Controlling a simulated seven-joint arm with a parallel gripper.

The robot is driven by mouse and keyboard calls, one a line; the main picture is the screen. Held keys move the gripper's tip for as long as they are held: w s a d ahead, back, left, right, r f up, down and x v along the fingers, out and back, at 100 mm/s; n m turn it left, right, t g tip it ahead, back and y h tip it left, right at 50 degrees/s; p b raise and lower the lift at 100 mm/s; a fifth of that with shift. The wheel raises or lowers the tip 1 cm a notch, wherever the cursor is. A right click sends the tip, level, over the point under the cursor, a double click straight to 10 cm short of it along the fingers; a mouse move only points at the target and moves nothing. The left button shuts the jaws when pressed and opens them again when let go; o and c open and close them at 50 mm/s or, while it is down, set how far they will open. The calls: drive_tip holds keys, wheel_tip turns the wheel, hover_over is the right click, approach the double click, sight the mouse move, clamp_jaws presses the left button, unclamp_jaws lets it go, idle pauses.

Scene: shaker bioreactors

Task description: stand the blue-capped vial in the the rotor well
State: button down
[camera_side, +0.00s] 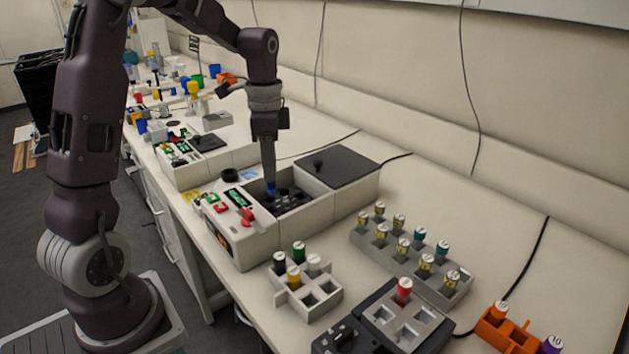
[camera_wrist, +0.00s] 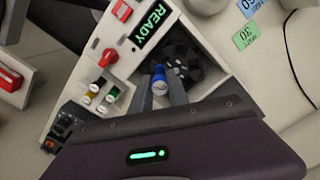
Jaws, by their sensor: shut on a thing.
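The blue-capped vial (camera_wrist: 159,80) is between my gripper's fingers in the wrist view. Its blue cap (camera_side: 271,187) also shows small in the side view. My gripper (camera_side: 270,180) points down and is shut on the vial, inside the open chamber of the white machine. The dark rotor (camera_side: 290,198) lies in that chamber, and it also shows beyond the vial in the wrist view (camera_wrist: 186,60). The vial is at or just above the rotor. I cannot tell whether its lower end is in a well, as the fingers and cap hide it.
The chamber's walls (camera_side: 318,203) surround the gripper closely. A dark lid (camera_side: 340,166) stands to the right. The front panel has a red switch (camera_side: 247,215) and a READY display (camera_wrist: 151,26).

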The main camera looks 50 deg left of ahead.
sight(269, 198)
drive_tip(key=shift+s+a+f, duration=0.1)
drive_tip(key=shift+s+a, duration=0.1)
drive_tip(key=shift+a, duration=0.25)
drive_tip(key=shift+f, duration=2.35)
drive_tip(key=shift+f, duration=0.9)
drive_tip(key=shift+f, duration=1.1)
drive_tip(key=c, duration=1.2)
unclamp_jaws()
